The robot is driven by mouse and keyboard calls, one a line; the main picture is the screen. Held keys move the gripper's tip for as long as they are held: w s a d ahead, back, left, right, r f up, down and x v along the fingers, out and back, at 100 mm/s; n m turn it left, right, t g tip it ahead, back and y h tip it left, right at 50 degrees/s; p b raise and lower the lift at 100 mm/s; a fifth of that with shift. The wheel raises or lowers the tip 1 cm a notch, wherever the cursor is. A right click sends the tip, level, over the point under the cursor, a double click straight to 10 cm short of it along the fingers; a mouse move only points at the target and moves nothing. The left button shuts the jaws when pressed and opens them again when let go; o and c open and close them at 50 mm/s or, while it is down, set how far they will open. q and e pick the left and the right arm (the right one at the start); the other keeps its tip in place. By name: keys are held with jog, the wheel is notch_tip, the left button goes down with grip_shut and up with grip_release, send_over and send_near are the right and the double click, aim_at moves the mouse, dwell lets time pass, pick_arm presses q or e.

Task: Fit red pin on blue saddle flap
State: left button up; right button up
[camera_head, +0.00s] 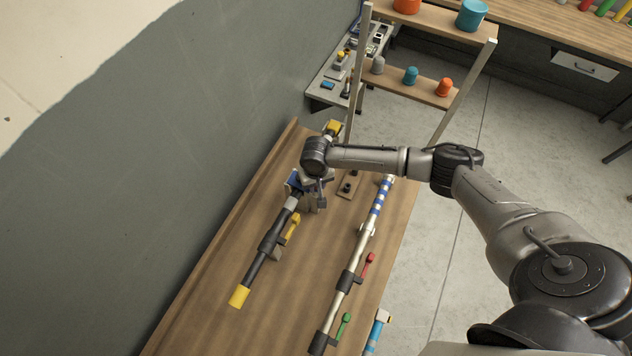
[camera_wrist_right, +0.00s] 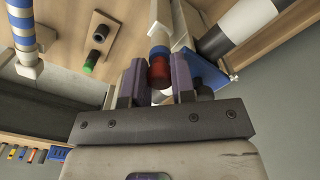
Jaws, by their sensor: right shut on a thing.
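My right gripper (camera_head: 316,202) is at the far part of the bench, beside the blue saddle (camera_head: 294,181) on the dark hose. In the right wrist view, my right gripper (camera_wrist_right: 160,84) is shut on the red pin (camera_wrist_right: 158,72), held between its two pads. A pale post with a blue band (camera_wrist_right: 158,50) is in line with the pin's far end; I cannot tell if they touch. The blue saddle flap (camera_wrist_right: 206,72) is just right of the fingers, near a black-and-white hose (camera_wrist_right: 243,30). The pin is hidden in the head view. My left gripper is not in view.
A dark hose with a yellow end (camera_head: 239,296) and a pale hose with blue bands (camera_head: 377,204) lie along the wooden bench (camera_head: 215,300). Yellow, red (camera_head: 368,264) and green (camera_head: 343,326) levers stand beside them. A shelf rack (camera_head: 415,83) stands beyond.

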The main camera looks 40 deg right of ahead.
jog(key=o, duration=1)
jog(key=shift+c, duration=0.2)
jog(key=shift+o, duration=0.2)
notch_tip(320, 180, up, 14)
jog(key=b, duration=0.1)
jog(key=shift+f, duration=0.15)
